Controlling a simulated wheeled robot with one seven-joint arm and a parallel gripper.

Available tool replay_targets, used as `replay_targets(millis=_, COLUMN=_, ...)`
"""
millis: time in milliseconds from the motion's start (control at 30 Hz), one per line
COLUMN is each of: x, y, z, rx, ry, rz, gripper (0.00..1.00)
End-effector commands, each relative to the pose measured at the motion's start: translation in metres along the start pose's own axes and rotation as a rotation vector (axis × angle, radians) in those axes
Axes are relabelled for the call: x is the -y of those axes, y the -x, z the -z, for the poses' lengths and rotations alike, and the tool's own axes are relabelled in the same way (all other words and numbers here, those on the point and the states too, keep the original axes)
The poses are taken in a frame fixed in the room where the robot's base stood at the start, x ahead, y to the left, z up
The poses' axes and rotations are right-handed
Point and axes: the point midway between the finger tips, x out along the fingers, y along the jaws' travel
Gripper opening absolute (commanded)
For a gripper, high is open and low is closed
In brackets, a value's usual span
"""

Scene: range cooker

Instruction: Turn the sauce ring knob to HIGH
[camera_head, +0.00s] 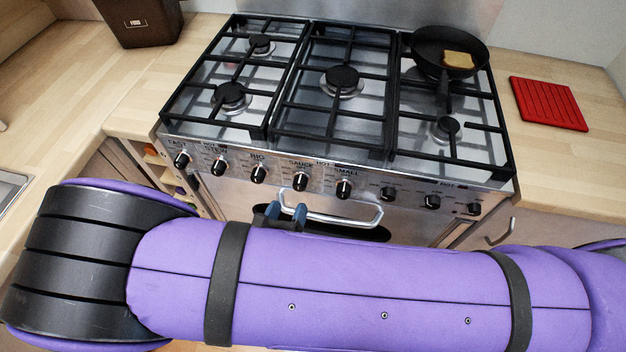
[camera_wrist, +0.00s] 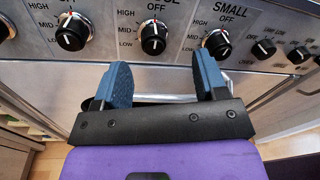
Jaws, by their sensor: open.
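The sauce ring knob (camera_head: 300,181) is a black knob with a white pointer line on the cooker's steel front panel, under the label SAUCE. In the wrist view the sauce knob (camera_wrist: 154,37) stands upright in the middle, its line roughly toward OFF; HIGH, MID and LOW are printed to its left. My gripper (camera_wrist: 160,68) is open and empty, its two blue fingers apart below the knob, not visibly touching it. In the head view my gripper (camera_head: 286,212) shows only its fingertips above my purple arm, just below the panel.
The small ring knob (camera_wrist: 217,43) is close beyond the right finger, and another knob (camera_wrist: 72,31) is at left. The oven door handle (camera_head: 335,218) runs below the panel. A pan (camera_head: 425,42) with bread sits on the hob; a red mat (camera_head: 547,103) lies right.

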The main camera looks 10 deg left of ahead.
Motion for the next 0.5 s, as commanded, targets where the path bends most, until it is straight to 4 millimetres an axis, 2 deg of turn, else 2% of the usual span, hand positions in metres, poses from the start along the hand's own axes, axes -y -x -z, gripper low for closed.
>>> replay_targets(millis=100, x=-0.009, y=0.014, z=0.019, rx=0.055, ry=0.058, rz=-0.069, gripper=0.66)
replay_targets(millis=267, x=-0.014, y=0.019, z=0.028, rx=0.083, ry=0.085, rz=-0.104, gripper=0.66)
replay_targets(millis=367, x=-0.015, y=0.012, z=0.028, rx=0.084, ry=0.087, rz=-0.105, gripper=0.66)
replay_targets(millis=500, x=-0.016, y=-0.007, z=0.026, rx=0.084, ry=0.087, rz=-0.103, gripper=0.66)
